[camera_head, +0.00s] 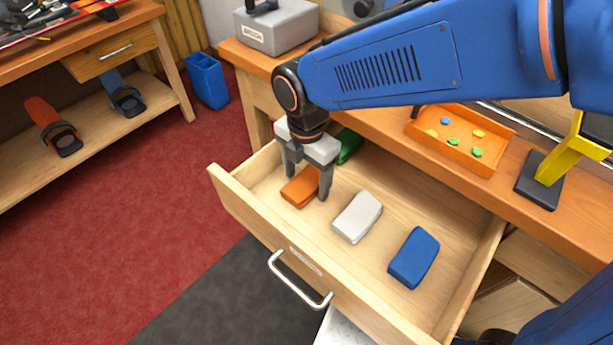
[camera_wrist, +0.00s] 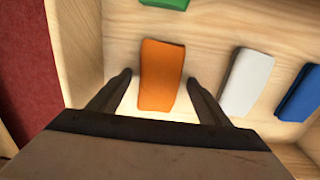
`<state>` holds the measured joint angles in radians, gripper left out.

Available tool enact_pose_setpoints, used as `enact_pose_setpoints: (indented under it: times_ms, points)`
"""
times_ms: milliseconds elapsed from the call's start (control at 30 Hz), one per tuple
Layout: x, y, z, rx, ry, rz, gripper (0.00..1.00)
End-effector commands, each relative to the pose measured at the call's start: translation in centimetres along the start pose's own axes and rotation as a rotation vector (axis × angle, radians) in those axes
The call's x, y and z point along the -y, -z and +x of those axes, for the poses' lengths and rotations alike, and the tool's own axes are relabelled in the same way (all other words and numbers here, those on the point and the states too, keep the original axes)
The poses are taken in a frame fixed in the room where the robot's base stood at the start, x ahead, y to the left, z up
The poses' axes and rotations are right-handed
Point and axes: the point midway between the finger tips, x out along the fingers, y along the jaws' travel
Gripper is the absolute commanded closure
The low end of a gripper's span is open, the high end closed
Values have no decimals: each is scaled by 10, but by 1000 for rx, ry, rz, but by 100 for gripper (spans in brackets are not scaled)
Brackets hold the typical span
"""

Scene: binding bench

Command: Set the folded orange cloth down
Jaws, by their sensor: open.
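The folded orange cloth (camera_head: 300,187) lies in the open wooden drawer (camera_head: 428,306), toward its left end. My gripper (camera_head: 306,188) is above it, pointing down, with a finger on either side of the cloth. In the wrist view the orange cloth (camera_wrist: 160,75) shows between the two open fingertips (camera_wrist: 160,80), with a gap on each side. The cloth appears to rest on the drawer floor. Part of it is hidden behind a finger in the head view.
A white cloth (camera_head: 357,217) and a blue cloth (camera_head: 413,257) lie to the right in the drawer. A green cloth (camera_head: 348,146) is behind, partly hidden by my arm. The bench top above holds an orange tray (camera_head: 468,157) and a grey box (camera_head: 277,27).

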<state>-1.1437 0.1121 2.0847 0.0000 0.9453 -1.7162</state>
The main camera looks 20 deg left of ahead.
Motion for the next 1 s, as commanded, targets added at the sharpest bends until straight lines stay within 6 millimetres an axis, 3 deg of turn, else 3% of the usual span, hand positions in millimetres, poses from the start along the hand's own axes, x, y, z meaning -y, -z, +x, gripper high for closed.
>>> enact_pose_setpoints:
  times_ms: [267, 700, 1000]
  points:
    - [0, 0, -21, 0, -2, 0, 29]
    - [0, 0, -101, 0, -3, 0, 29]
    - [0, 0, -122, 0, 0, 0, 29]
